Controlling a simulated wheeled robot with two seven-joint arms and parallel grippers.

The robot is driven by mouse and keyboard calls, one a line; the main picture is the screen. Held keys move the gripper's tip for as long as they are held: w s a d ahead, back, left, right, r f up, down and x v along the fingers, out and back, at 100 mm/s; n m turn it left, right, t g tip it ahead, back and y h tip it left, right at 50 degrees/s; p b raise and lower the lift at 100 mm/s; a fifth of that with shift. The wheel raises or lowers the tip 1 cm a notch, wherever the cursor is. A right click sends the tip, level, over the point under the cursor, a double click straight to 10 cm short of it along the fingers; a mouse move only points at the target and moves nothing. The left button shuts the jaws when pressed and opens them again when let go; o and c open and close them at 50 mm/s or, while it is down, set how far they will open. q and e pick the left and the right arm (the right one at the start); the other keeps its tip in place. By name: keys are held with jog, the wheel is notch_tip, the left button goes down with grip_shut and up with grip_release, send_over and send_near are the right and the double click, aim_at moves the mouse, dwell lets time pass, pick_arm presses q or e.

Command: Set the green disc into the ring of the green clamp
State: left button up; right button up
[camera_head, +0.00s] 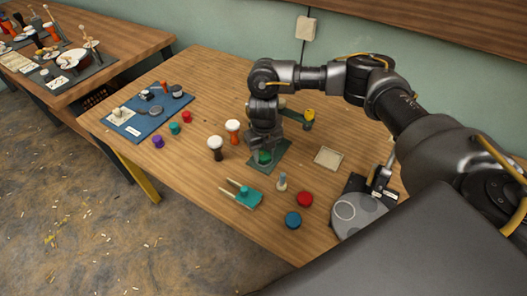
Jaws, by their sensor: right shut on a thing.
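My right gripper (264,153) points down over the dark green plate (283,154) in the middle of the table. It is shut on the bright green disc (265,158), which shows low between its fingers. A dark green arm with a yellow knob (310,114) stands just behind the plate and looks like part of the green clamp (295,115). The clamp's ring is not clear, hidden by my gripper and wrist. I cannot tell whether the disc touches the clamp. My left gripper is not in view.
A teal forked piece (246,196), a red disc (305,199) and a blue disc (293,220) lie in front. A pale square pad (328,157) lies right. A blue mat (149,116) with parts lies far left.

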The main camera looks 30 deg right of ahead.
aim_at(264, 155)
jog(key=shift+f, duration=0.35)
jog(key=shift+s+f+b, duration=0.2)
jog(key=shift+f+b, duration=0.05)
jog(key=shift+b, duration=0.1)
jog(key=o, duration=0.9)
jog(key=shift+s, duration=0.1)
jog(key=shift+o, duration=0.2)
notch_tip(264, 155, up, 12)
jog(key=shift+w+p, duration=0.35)
jog(key=shift+p, duration=0.05)
jog(key=shift+r, duration=0.65)
jog(key=shift+a, duration=0.1)
